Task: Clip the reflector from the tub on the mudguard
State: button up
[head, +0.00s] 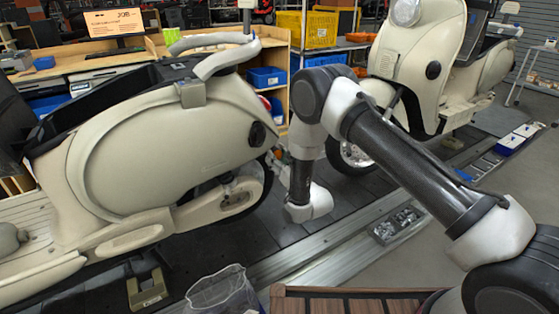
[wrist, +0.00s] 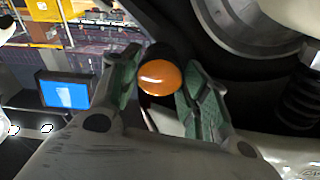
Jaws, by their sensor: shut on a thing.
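In the wrist view, an orange, round, domed reflector (wrist: 160,78) sits between the two fingertips of my gripper (wrist: 161,88). The gripper is shut on it. A dark rounded part lies right behind the reflector; I cannot tell whether they touch or whether this is the mudguard. In the head view, my gripper (head: 279,166) is small and partly hidden at the rear end of the cream scooter (head: 165,145), near its wheel.
In the wrist view, a wheel hub (wrist: 260,25) and a dark spring (wrist: 300,95) are close on the right. In the head view, a second scooter (head: 420,60) stands behind my arm. A metal tray of parts (head: 398,225) lies by the conveyor rail (head: 310,255). Shelves with blue bins (head: 267,77) stand behind.

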jog(key=shift+w+a, duration=0.2)
jog(key=shift+w, duration=0.15)
jog(key=shift+w+a, duration=0.15)
jog(key=shift+w, duration=0.1)
dwell(0.7)
jog(key=o, duration=1)
jog(key=shift+s, duration=0.1)
